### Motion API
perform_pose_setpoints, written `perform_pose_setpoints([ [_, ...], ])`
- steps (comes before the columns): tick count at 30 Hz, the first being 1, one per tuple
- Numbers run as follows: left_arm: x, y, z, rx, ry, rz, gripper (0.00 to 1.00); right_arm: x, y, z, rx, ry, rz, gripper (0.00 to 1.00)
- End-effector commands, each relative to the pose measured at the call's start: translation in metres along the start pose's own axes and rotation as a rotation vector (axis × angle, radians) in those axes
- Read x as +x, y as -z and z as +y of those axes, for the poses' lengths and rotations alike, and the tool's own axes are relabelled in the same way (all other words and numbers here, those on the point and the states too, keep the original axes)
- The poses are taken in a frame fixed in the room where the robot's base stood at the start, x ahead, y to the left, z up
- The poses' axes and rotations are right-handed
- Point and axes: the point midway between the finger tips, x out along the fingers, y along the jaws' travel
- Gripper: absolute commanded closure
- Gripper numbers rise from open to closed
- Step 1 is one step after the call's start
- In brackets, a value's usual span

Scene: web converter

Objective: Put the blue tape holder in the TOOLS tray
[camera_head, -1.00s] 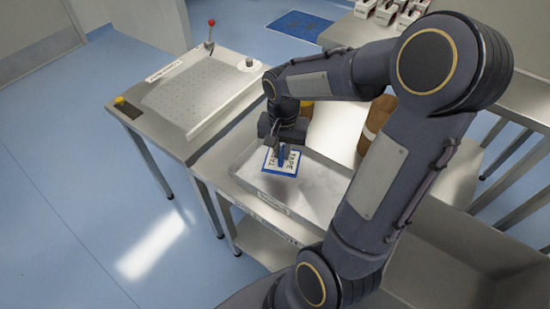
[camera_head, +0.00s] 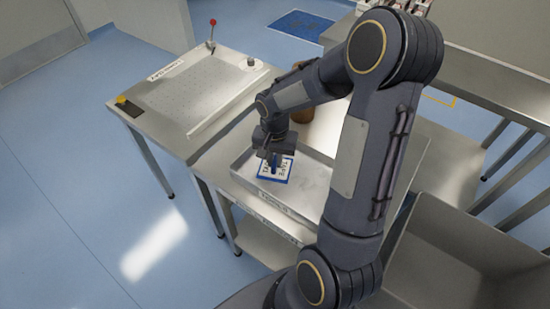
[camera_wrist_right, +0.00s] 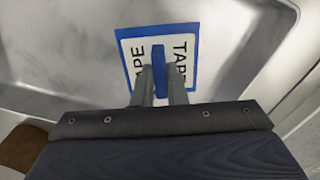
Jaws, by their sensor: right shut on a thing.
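The blue tape holder is a flat plate (camera_head: 287,178) with a blue edge, a white face lettered TAPE and an upright blue grip; it also shows in the wrist view (camera_wrist_right: 193,62). My right gripper (camera_head: 274,160) is shut on the blue grip from above, its fingers on both sides of it in the wrist view (camera_wrist_right: 159,80). The holder is within the outline of the shallow metal tray (camera_head: 318,157), toward its left end. The tray has a label on its front wall, too small to read. I cannot tell whether the plate touches the tray floor. My left gripper is out of view.
A perforated metal table (camera_head: 190,95) with a red-knobbed lever (camera_head: 212,24) stands to the left. A brown roll (camera_head: 303,112) stands behind the tray, partly hidden by my arm. A deep grey bin (camera_head: 450,250) is at the lower right. The rest of the tray looks empty.

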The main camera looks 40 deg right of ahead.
Motion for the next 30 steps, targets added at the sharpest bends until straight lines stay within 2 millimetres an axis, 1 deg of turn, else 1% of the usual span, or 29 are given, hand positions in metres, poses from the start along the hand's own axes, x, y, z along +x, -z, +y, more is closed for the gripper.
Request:
perform_pose_setpoints([
  [1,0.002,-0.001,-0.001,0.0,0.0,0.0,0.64,0.002,0.0,0.0,0.0,0.0,0.0,0.87],
  [6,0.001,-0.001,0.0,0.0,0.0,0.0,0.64,0.001,0.0,0.0,0.0,0.0,0.0,0.66],
  [14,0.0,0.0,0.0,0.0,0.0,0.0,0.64,0.0,0.0,0.0,0.0,0.0,0.0,0.66],
  [17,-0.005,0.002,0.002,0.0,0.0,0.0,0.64,-0.006,0.0,0.0,0.0,0.0,0.001,0.66],
  [18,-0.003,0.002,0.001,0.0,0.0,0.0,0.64,-0.009,0.001,0.0,0.0,0.001,0.002,0.66],
  [20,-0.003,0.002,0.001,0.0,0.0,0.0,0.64,-0.019,0.001,-0.001,0.001,0.004,0.005,0.66],
  [30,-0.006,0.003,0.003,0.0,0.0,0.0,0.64,-0.091,0.001,-0.001,0.001,0.004,0.004,0.66],
])
